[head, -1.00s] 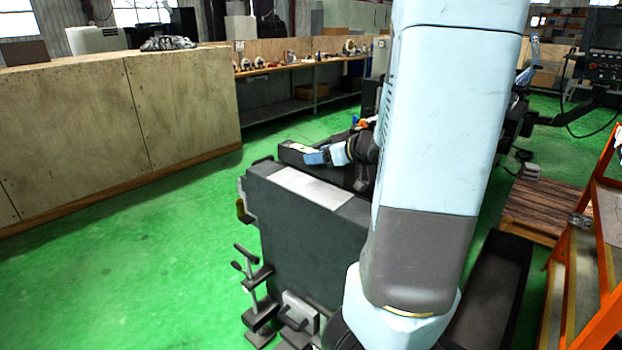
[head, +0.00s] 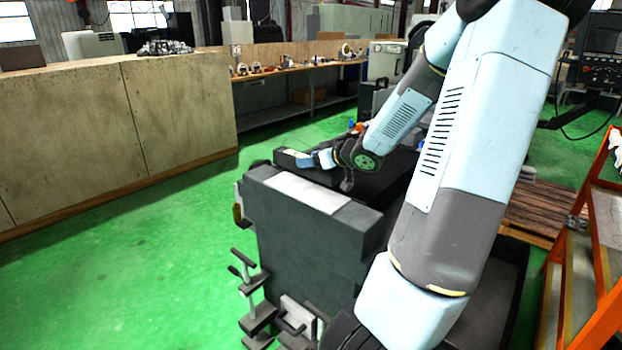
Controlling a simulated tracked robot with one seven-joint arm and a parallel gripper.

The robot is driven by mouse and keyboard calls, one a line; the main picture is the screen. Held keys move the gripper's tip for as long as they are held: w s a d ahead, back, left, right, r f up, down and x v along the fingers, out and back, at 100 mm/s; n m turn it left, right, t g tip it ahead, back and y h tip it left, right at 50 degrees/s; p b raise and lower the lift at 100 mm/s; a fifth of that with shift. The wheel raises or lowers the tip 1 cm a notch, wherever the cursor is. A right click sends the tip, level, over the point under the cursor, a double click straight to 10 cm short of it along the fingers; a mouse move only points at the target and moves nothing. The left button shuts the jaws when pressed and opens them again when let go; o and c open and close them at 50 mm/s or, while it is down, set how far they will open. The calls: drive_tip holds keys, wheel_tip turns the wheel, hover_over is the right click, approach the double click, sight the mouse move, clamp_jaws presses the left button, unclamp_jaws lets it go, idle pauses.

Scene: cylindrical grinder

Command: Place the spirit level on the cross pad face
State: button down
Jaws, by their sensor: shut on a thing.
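My gripper (head: 318,159) is small in the head view, at the far side of the dark machine body (head: 300,240). It is shut, pointing left, with its fingers low over a dark raised ledge (head: 332,174). A small pale piece (head: 293,153) shows at the fingertips; it looks like the spirit level, mostly hidden by the fingers. I cannot tell whether it touches the ledge. A pale flat pad (head: 305,192) lies bare on the near top of the machine body. I cannot tell which surface is the cross pad face.
A long wooden partition (head: 150,120) stands at the left, with green floor (head: 120,260) free before it. A bench with small parts (head: 290,68) is at the back. Clamp-like fittings (head: 255,300) stick out at the machine's near-left side. An orange rack (head: 560,290) stands at the right.

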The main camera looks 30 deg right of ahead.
drive_tip(key=shift+w+d+f, duration=0.25)
drive_tip(key=shift+w+f, duration=0.45)
drive_tip(key=shift+f, duration=0.2)
drive_tip(key=shift+w+d+f, duration=0.25)
drive_tip(key=shift+w+f, duration=0.45)
drive_tip(key=shift+f, duration=0.25)
drive_tip(key=shift+w+d+f, duration=0.25)
drive_tip(key=shift+w+f, duration=0.45)
drive_tip(key=shift+f, duration=0.2)
drive_tip(key=shift+w+f, duration=0.1)
drive_tip(key=shift+f, duration=1.5)
drive_tip(key=shift+c, duration=1.6)
unclamp_jaws()
drive_tip(key=shift+f, duration=0.1)
